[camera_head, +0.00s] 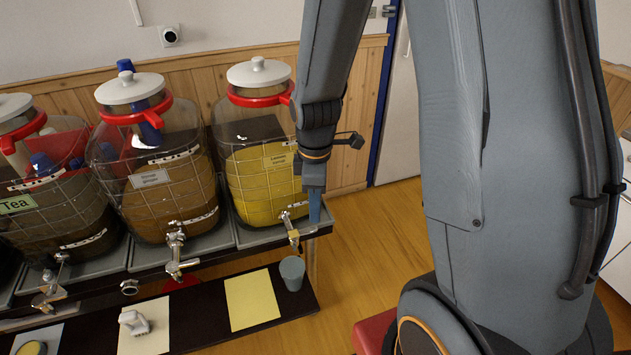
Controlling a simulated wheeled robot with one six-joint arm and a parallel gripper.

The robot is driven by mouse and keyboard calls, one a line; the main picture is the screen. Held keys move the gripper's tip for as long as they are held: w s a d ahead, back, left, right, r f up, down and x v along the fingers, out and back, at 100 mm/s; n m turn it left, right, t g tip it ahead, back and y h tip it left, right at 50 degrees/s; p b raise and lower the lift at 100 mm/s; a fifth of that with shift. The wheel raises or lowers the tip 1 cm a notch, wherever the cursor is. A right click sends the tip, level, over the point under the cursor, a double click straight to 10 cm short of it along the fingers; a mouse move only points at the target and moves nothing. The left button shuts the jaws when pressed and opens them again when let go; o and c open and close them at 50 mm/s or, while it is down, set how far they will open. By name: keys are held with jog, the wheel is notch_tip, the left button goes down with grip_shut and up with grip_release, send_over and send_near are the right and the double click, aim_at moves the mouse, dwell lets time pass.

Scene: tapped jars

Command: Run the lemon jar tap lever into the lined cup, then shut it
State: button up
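The lemon jar (260,182) holds yellow liquid and stands at the right end of the row of jars, with a white lid and a red collar. Its metal tap (291,232) sticks out at the front, low on the jar; I cannot tell the lever's exact position. A grey-blue cup (292,274) stands on the dark lower shelf, roughly below the tap. No line on it can be made out, nor what is inside. My gripper (315,207) points down just right of the jar, above and right of the tap. Its fingers look narrow from here and their opening is unclear.
Other jars, one with amber liquid (164,195) and one labelled Tea (50,210), stand to the left with their own taps. A yellow sheet (251,300) and a white object (134,322) lie on the lower shelf (205,325). Wooden floor (375,235) is open to the right.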

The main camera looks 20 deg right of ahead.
aim_at(313, 229)
jog(key=shift+w+f+n+b, duration=0.25)
jog(key=shift+f+n+b, duration=0.45)
jog(key=shift+f, duration=0.55)
jog(key=shift+w+f+n+b, duration=0.4)
jog(key=shift+f+n, duration=0.35)
jog(key=shift+f, duration=0.55)
jog(key=shift+w+f+n+b, duration=0.15)
jog(key=shift+f+n+b, duration=0.55)
jog(key=shift+f, duration=0.55)
jog(key=shift+f, duration=0.1)
jog(key=shift+f, duration=0.35)
jog(key=shift+f, duration=0.1)
